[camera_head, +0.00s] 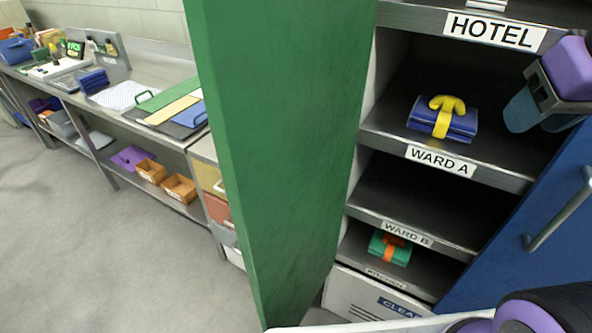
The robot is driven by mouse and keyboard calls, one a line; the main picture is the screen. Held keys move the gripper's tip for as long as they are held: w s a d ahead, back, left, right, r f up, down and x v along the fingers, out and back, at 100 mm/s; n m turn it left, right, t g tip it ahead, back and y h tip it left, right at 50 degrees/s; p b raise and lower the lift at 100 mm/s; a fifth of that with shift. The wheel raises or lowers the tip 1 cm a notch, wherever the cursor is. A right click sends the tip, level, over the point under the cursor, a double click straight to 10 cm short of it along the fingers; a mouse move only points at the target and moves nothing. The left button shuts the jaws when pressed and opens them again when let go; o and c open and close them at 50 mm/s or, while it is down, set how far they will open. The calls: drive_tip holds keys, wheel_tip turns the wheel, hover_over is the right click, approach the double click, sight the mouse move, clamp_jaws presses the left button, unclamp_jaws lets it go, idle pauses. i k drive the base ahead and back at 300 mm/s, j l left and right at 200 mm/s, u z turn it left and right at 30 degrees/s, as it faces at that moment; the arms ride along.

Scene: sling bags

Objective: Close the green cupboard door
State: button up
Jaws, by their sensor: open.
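The green cupboard door (285,130) stands open and swung outward, filling the middle of the head view from the top nearly to the bottom. No handle shows on its visible face. The cupboard's shelves (385,140) are exposed to the right of it. My gripper (527,106) is at the upper right, in front of the shelves, partly cut off by the frame edge. It is open, well apart from the green door, and nothing shows in it.
A blue door (530,215) with a grey handle (560,210) stands at the right. A blue bundle with a yellow strap (443,118) and a green bundle with an orange strap (390,248) lie on shelves. A workbench (165,135) runs along the left; the floor (90,255) before it is clear.

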sight(282, 83)
drive_tip(key=k+j+z, duration=0.3)
drive_tip(key=k+j, duration=0.15)
drive_tip(key=j, duration=0.3)
drive_tip(key=k+j+z, duration=0.35)
drive_tip(key=k+j, duration=0.15)
drive_tip(key=j, duration=0.15)
drive_tip(key=j+z, duration=0.15)
drive_tip(key=j, duration=0.35)
drive_tip(key=k+j+z, duration=0.15)
drive_tip(key=j, duration=0.35)
drive_tip(key=j+z, duration=0.15)
drive_tip(key=j, duration=0.35)
drive_tip(key=j+u, duration=0.15)
drive_tip(key=u, duration=0.15)
drive_tip(key=j+u, duration=0.25)
drive_tip(key=l, duration=0.1)
